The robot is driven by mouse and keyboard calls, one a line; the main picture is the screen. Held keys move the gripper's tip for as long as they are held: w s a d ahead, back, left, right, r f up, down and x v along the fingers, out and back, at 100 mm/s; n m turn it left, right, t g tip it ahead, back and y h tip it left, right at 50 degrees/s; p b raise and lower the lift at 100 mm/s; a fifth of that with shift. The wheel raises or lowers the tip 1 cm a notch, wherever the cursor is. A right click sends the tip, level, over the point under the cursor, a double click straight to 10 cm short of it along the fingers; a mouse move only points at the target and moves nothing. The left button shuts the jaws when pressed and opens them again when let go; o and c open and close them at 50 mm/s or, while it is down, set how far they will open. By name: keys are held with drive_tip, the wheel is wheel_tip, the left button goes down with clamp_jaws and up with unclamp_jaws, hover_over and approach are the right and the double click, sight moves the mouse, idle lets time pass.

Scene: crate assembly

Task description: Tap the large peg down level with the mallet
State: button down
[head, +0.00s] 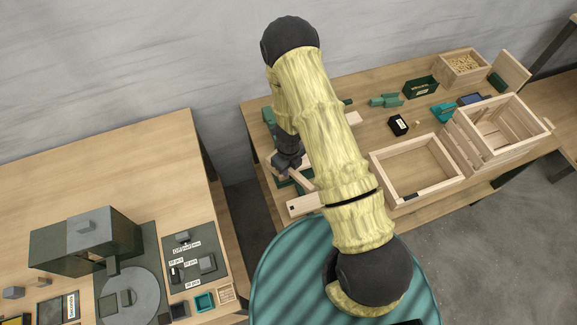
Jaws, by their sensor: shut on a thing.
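My gripper (288,163) is over the left end of the far workbench, pointing down, partly hidden by my own arm. It is shut on what looks like the wooden mallet (301,180), a pale bar showing just below the fingers. The mallet's full shape is hidden. A pale wooden board (303,204) with a small dark spot lies at the bench's front edge, just below the gripper. Green fixture parts show around the gripper. I cannot make out the large peg, or whether the mallet touches anything.
An open wooden tray (385,163) and a slatted crate (460,142) stand on the bench's right. A small black box (398,125), a green holder (386,100) and a bin of small pieces (461,64) lie behind. Another table (110,165) stands left, across a gap.

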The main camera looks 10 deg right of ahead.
drive_tip(key=shift+f, duration=0.8)
wheel_tip(320, 180, up, 5)
drive_tip(key=p, duration=0.4)
drive_tip(key=shift+r+p, duration=0.1)
drive_tip(key=shift+p, duration=0.2)
wheel_tip(320, 180, up, 4)
drive_tip(key=p, duration=0.4)
